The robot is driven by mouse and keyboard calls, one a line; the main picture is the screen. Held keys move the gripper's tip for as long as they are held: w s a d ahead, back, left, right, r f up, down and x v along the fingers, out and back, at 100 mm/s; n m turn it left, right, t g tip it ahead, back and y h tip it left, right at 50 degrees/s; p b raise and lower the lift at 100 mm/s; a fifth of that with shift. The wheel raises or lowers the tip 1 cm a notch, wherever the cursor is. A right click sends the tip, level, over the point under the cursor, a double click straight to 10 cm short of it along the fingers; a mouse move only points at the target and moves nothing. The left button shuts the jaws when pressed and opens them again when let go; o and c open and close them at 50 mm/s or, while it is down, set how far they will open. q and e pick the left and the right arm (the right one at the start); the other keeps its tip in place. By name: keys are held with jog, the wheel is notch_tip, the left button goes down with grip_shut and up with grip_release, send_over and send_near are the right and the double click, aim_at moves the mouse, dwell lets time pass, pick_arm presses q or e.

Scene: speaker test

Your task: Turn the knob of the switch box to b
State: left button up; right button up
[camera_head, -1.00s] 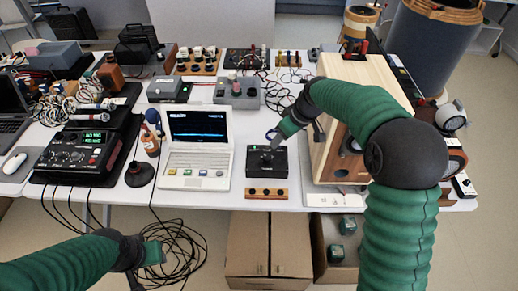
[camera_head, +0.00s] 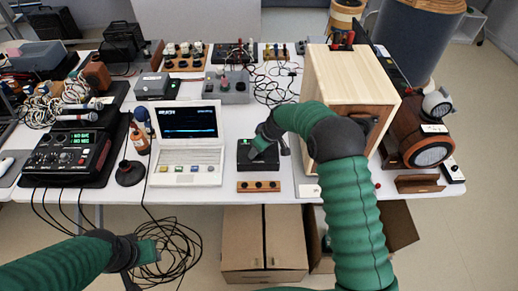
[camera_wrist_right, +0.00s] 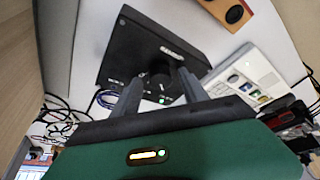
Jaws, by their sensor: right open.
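The black switch box (camera_head: 243,160) sits on the white table, right of the white laptop. In the right wrist view the switch box (camera_wrist_right: 125,48) shows a dark round knob (camera_wrist_right: 160,70) and a small green light. My right gripper (camera_head: 254,151) is over the box in the head view. In the right wrist view the right gripper (camera_wrist_right: 156,84) is open, with one finger on each side of the knob; I cannot tell whether they touch it. The letter marks are too small to read. My left gripper (camera_head: 146,262) is low at the left, away from the box, its fingers unclear.
The white laptop (camera_head: 188,171) stands close to the left of the box. A wooden cabinet (camera_head: 330,90) stands to its right. A wooden strip with dark knobs (camera_head: 259,186) lies in front. Cardboard boxes (camera_head: 244,240) stand on the floor below the table edge.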

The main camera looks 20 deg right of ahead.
jog(key=shift+s+r, duration=0.1)
grip_shut()
jog(key=shift+m, duration=0.3)
jog(key=m+h+p, duration=0.1)
jog(key=m, duration=0.1)
jog(key=m+p, duration=0.2)
jog(key=shift+a+r+t+h, duration=0.15)
jog(key=shift+t+h, duration=0.25)
jog(key=shift+a+m+h+p, duration=0.1)
jog(key=shift+m+h+p, duration=0.75)
jog(key=shift+m, duration=1.15)
grip_release()
